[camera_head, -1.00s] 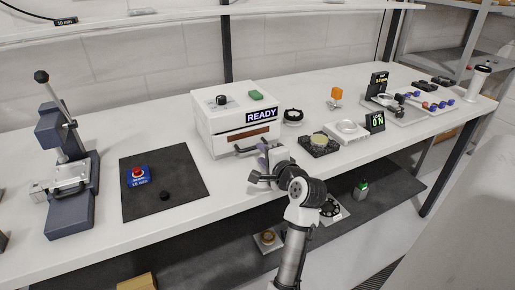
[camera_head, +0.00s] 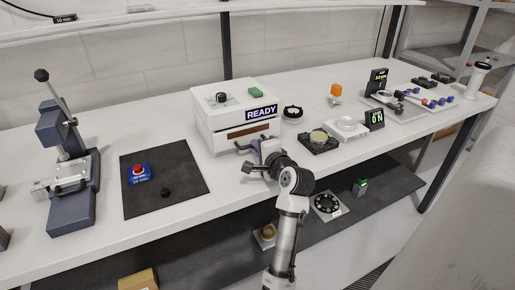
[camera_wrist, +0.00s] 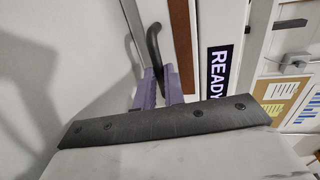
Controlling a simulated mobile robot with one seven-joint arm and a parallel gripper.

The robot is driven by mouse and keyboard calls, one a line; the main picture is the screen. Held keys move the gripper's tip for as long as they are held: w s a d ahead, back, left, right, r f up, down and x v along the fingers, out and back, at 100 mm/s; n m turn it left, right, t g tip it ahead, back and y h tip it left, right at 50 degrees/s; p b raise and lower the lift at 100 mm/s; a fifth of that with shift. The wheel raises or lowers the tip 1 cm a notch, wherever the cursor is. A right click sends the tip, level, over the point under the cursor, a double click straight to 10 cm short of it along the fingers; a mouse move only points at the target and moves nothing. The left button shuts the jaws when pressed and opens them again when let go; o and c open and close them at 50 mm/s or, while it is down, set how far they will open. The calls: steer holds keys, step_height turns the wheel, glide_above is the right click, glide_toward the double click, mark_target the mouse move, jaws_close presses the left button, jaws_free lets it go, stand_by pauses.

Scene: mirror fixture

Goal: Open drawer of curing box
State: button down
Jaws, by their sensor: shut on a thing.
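The white curing box (camera_head: 237,112) stands on the bench with a lit READY sign and a brown strip across its front. Its dark drawer handle (camera_head: 241,147) sticks out low on the front and also shows in the wrist view (camera_wrist: 154,42). My gripper (camera_head: 256,150) is at this handle, shut on it. In the wrist view my purple fingers (camera_wrist: 159,84) lie on either side of the handle's lower visible part. The drawer looks closed, with no clear gap seen. My gripper hides part of the handle and the lower front.
A black knob (camera_head: 221,98) and a green block (camera_head: 256,92) sit on top of the box. Left are a dark mat (camera_head: 165,185) with a red button and a lever press (camera_head: 70,170). Right are a black round part (camera_head: 292,112) and a dark tray (camera_head: 320,141).

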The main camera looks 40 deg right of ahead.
steer(key=f+p+v, duration=0.2)
steer(key=p+v, duration=0.1)
steer(key=v, duration=1)
steer(key=shift+s+f, duration=0.2)
steer(key=shift+s, duration=0.25)
steer(key=c, duration=1.5)
jaws_free()
steer(key=b+v, duration=0.2)
steer(key=v, duration=1.1)
steer(key=shift+s, duration=0.35)
steer(key=shift+a+r, duration=0.1)
steer(key=shift+r, duration=0.05)
